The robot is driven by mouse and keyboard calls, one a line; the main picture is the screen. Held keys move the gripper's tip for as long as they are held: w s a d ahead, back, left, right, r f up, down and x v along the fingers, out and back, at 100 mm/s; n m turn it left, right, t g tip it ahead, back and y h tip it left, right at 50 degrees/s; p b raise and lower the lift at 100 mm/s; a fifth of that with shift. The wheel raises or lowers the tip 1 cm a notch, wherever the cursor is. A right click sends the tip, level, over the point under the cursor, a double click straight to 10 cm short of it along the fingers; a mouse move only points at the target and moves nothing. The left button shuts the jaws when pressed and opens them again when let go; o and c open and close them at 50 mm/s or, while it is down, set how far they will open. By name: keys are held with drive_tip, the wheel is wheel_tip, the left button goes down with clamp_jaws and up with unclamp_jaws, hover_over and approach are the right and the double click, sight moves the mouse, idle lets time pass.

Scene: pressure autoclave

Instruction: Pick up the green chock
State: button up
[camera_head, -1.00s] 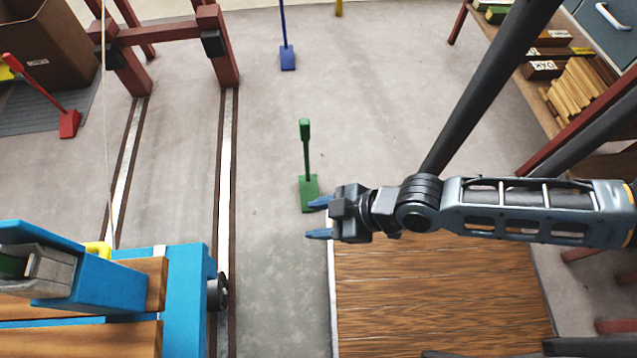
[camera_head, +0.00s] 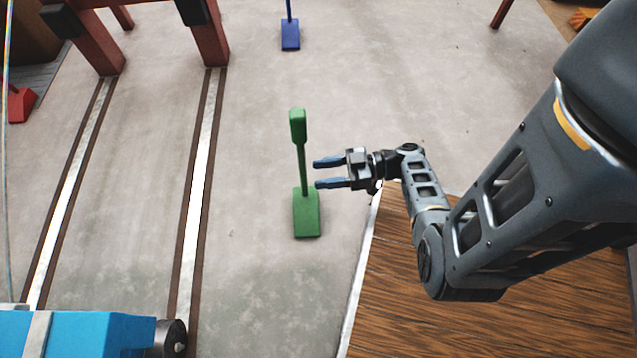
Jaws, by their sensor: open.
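The green chock (camera_head: 306,212) stands on the grey floor near the middle of the view. Its wedge base rests on the floor and its upright handle (camera_head: 298,128) rises from it, with a thicker grip at the top. My gripper (camera_head: 316,174) is open and empty, with its blue fingers pointing left. In the picture the fingertips are just right of the thin part of the handle, above the base. I see a narrow gap between them and the handle; how far apart they are in depth I cannot tell.
A blue chock (camera_head: 290,35) stands farther back, and a red chock (camera_head: 20,103) is at the left. Two floor rails (camera_head: 198,180) run along the left, with a blue wheeled cart (camera_head: 80,335) at lower left. A wooden surface (camera_head: 420,310) lies at lower right. Floor around the green chock is clear.

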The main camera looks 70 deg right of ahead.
sight(302, 160)
drive_tip(key=shift+n+t, duration=0.3)
drive_tip(key=shift+t, duration=0.5)
drive_tip(key=w, duration=0.2)
drive_tip(key=w+d+b, duration=0.1)
drive_tip(key=w, duration=0.3)
drive_tip(key=shift+w+d+r+b, duration=0.25)
drive_tip(key=shift+d+b, duration=0.05)
drive_tip(key=shift+b, duration=0.1)
drive_tip(key=shift+c, duration=0.2)
clamp_jaws()
idle(0.3)
